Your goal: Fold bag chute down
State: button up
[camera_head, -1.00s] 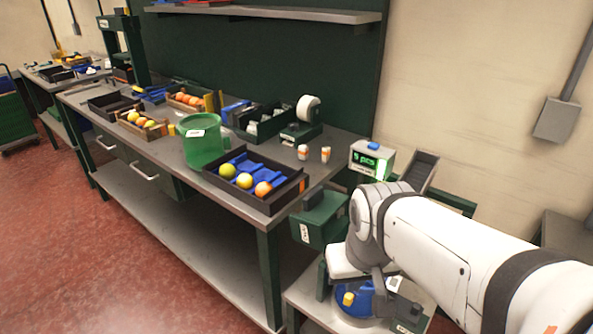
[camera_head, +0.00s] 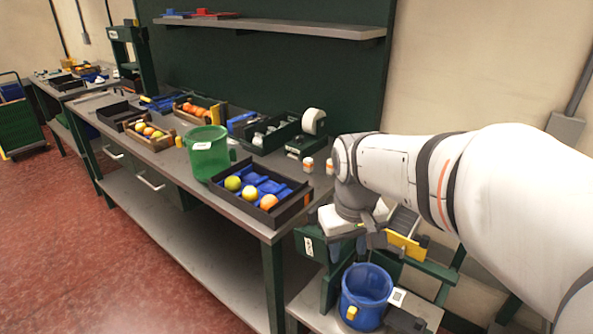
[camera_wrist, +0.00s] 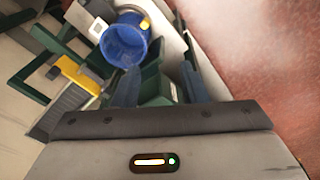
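The bag chute (camera_head: 403,221) is a grey ribbed channel with a yellow bar (camera_head: 405,246) at its lower end, right of my gripper (camera_head: 371,238) in the head view. Part of it is hidden behind my arm. In the wrist view the chute (camera_wrist: 72,103) and its yellow bar (camera_wrist: 76,75) lie left of my gripper (camera_wrist: 158,82). The two fingers stand apart with nothing held between them. A blue bucket (camera_head: 365,290) stands below the gripper; it also shows in the wrist view (camera_wrist: 124,40).
A dark green frame (camera_head: 437,268) surrounds the chute. A green box (camera_head: 311,243) is close on the gripper's left. The workbench (camera_head: 222,205) holds a black tray (camera_head: 279,213) with fruit and a green bucket (camera_head: 208,160). Red floor lies open at left.

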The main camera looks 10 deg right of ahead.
jog(key=o, duration=0.9)
jog(key=w+a+r+n+g+h+p, duration=0.1)
jog(key=w+r+n+g+p, duration=0.1)
jog(key=w, duration=1.3)
jog(key=shift+n+g+p, duration=0.3)
jog(key=shift+n+p, duration=0.05)
jog(key=shift+n, duration=0.45)
jog(key=shift+o, duration=1.4)
jog(key=w+a+f+n+g+h+p, duration=0.1)
jog(key=w+f, duration=0.4)
jog(key=w, duration=0.6)
jog(key=shift+w+a+n+g+h+p, duration=0.25)
jog(key=shift+a+n+g+p, duration=0.4)
jog(key=shift+n, duration=0.45)
jog(key=x, duration=0.5)
jog(key=p+x, duration=0.1)
jog(key=x, duration=0.2)
jog(key=shift+w+f, duration=0.15)
jog(key=shift+w, duration=0.15)
jog(key=shift+c, duration=0.3)
jog(key=c, duration=1.3)
